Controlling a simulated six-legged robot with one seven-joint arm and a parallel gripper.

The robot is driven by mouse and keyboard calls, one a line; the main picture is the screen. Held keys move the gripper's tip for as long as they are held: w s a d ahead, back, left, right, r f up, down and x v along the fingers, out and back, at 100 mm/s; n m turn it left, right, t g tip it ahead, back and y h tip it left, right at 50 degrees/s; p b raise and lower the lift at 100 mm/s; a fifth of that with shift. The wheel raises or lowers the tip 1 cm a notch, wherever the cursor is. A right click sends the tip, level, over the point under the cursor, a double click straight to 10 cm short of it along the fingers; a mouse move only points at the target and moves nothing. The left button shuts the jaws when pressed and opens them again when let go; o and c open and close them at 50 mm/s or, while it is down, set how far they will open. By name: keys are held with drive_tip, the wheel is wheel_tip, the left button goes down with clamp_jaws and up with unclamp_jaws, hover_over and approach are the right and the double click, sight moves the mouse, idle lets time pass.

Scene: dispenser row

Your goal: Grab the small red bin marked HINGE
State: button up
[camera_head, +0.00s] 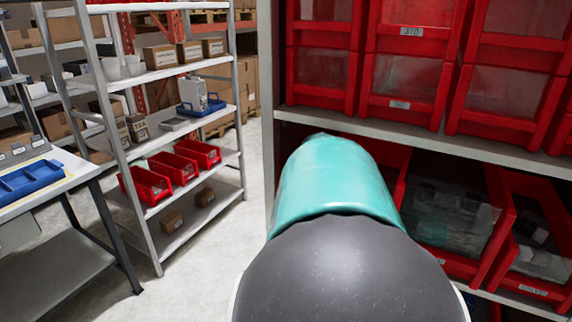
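Three small open red bins stand in a row on a lower shelf of the grey rack at left: the nearest bin (150,190), a middle bin (177,170) and a far bin (203,154). They are upright. No HINGE marking can be read on any of them, so I cannot tell which one it is. My arm, teal and dark grey, fills the lower middle of the view. My gripper is not visible, and nothing touches the three small bins.
A grey rack (180,72) holds boxes and a blue tray (203,110). At right, a shelving unit (480,152) holds large red bins (404,82), close beside my arm. A table with a blue tray (28,179) stands at left. Pale floor (195,265) lies clear between.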

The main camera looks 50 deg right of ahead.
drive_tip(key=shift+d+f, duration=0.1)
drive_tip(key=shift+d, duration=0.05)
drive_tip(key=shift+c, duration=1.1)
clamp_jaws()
